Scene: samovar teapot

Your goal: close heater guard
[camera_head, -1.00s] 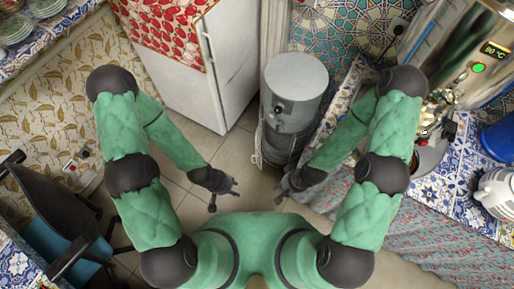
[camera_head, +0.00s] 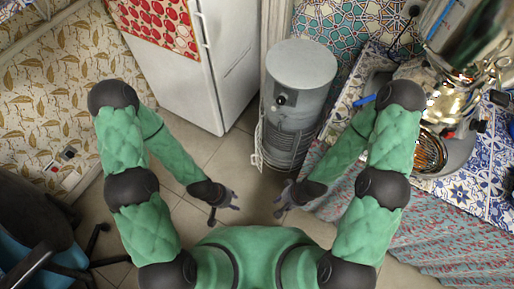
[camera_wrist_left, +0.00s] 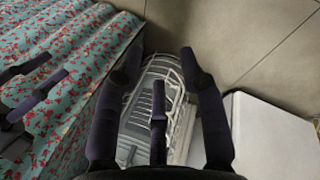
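The heater is a grey upright cylinder (camera_head: 299,85) with a dark knob and a ribbed lower front, in the middle of the head view. A pale wire guard (camera_head: 258,145) shows at its lower left side, standing out from the body. In the left wrist view, the white wire guard (camera_wrist_left: 165,72) lies beyond my fingers, with a ribbed panel behind it. My left gripper (camera_head: 228,205) is open and empty, short of the heater; its spread fingers also show in the left wrist view (camera_wrist_left: 158,65). My right gripper (camera_head: 280,205) looks open and empty. The guard's lower part is partly hidden by fingers.
A white fridge (camera_head: 195,65) stands left of the heater. A tiled counter (camera_head: 470,185) with a floral curtain (camera_head: 440,235) below it is on the right. A dark chair (camera_head: 40,240) is at lower left. Tiled floor (camera_head: 215,155) is free before the heater.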

